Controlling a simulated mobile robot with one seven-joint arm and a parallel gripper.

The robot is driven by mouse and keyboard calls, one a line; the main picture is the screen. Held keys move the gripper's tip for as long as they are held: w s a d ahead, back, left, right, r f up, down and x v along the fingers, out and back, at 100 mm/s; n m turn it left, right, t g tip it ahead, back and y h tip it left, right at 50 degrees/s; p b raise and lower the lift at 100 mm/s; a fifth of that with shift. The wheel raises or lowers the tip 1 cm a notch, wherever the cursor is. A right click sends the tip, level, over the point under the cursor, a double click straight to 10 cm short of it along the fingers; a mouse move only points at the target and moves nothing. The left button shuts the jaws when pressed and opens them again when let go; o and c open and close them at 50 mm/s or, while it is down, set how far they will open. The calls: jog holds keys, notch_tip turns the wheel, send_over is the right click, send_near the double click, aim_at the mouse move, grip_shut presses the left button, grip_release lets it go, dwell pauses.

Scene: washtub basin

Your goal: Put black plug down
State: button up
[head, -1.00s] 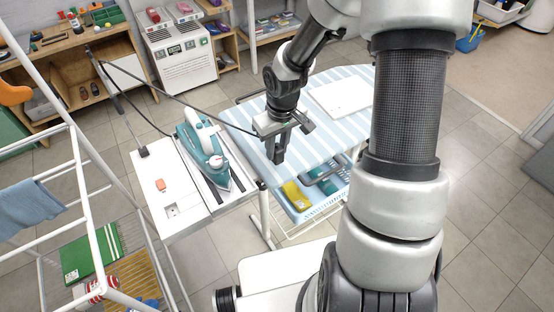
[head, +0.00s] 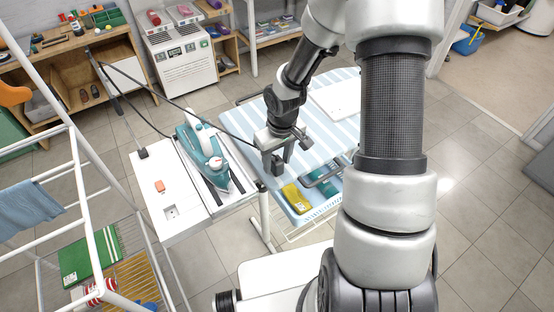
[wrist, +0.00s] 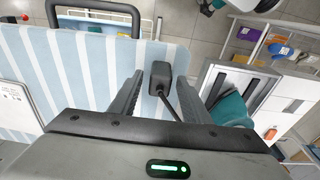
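The black plug (wrist: 159,76) shows in the wrist view between my gripper's two fingers, with a visible gap on each side. Its dark cord runs back toward the gripper body. My gripper (wrist: 159,88) is open. In the head view my gripper (head: 287,152) is low over the blue-and-white striped ironing board (head: 245,118), near its front edge. A dark block that looks like the plug (head: 277,167) shows at the fingers. I cannot tell whether the plug touches the board cloth.
A yellow item (head: 297,198) lies in the basket below the board. A drying rack (head: 85,190) is at left.

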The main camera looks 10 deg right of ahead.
jog(key=shift+r, duration=0.6)
notch_tip(320, 180, up, 11)
jog(key=s+p, duration=0.1)
jog(key=shift+s+d+p, duration=0.2)
jog(key=shift+d+p, duration=0.05)
jog(key=shift+p, duration=0.1)
notch_tip(320, 180, up, 13)
jog(key=m+t+h, duration=0.1)
jog(key=m+t, duration=0.1)
send_over(280, 163)
jog(key=s, duration=0.7)
jog(key=s+r+m+t, duration=0.1)
jog(key=s+r+t, duration=0.1)
jog(key=s+r, duration=0.6)
jog(key=shift+s+a+m+y, duration=0.3)
jog(key=shift+s, duration=0.75)
